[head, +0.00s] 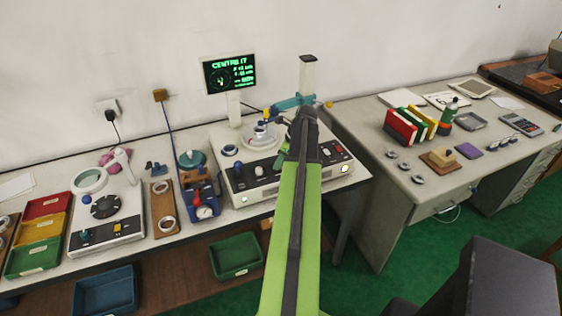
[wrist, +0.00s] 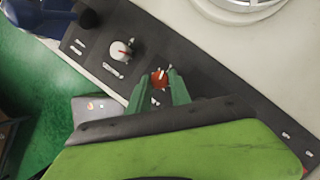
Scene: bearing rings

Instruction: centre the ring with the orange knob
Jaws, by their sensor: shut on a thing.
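The orange knob (wrist: 159,76) is on the machine's dark front panel in the wrist view. My gripper (wrist: 165,84) has its green fingers shut on the knob, hiding part of it. The pale ring on its turntable (head: 261,135) sits on top of the machine (head: 232,186) in the head view. The curved edge of the round turntable (wrist: 238,12) shows at the top of the wrist view. In the head view my arm hides the knob. A screen (head: 229,73) behind the machine reads "CENTRE IT", with a round dial and small figures that I cannot read.
A white-topped knob (wrist: 122,50) stands left of the orange one on the panel. A blue stand with a dial gauge (head: 204,212) is left of the machine. A teal arm (head: 290,103) reaches over its top. Loose rings (head: 404,167) lie on the right desk (head: 362,130).

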